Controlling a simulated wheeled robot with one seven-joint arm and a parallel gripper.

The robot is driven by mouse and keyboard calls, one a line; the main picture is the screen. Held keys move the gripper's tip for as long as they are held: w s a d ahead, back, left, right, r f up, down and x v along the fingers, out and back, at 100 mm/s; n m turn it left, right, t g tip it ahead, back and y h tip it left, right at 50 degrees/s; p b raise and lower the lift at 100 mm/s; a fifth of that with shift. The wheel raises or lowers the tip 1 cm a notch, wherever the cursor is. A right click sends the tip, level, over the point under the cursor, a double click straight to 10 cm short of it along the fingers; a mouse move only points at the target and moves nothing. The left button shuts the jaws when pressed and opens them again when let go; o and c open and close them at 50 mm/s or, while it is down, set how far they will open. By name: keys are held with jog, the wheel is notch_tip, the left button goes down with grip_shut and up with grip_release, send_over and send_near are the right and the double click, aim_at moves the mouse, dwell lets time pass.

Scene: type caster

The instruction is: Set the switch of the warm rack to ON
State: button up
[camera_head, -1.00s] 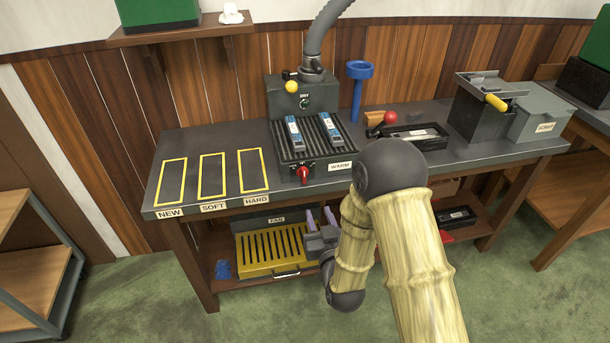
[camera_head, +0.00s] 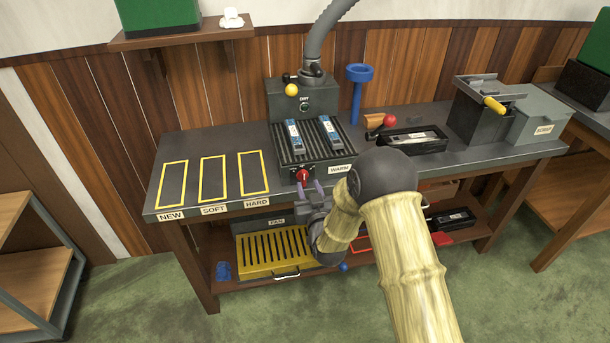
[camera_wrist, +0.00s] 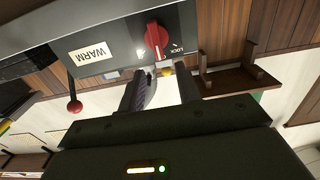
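The warm rack (camera_head: 318,157) is a black ribbed block on the workbench, with a WARM label on its front. Its red switch knob (camera_head: 303,175) sits on the front face. In the wrist view the knob (camera_wrist: 155,38) carries a white line, with the word LOCK beside it. The line's exact setting is hard to tell. My gripper (camera_head: 309,188) is just below and in front of the knob. In the wrist view its two fingers (camera_wrist: 161,82) are apart and empty, with the knob beyond the tips and not between them.
Two blue-grey cartridges (camera_head: 330,130) lie on the rack. A dryer box with a yellow ball lever (camera_head: 292,90) stands behind it. A red ball lever (camera_head: 390,120) and a black tray (camera_head: 414,149) are to the right. A yellow FAN grate (camera_head: 268,252) is below.

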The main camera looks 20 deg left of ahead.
aim_at(305, 175)
jog(key=x, duration=0.5)
jog(key=shift+w+a, duration=0.2)
jog(key=shift+w, duration=0.1)
grip_shut()
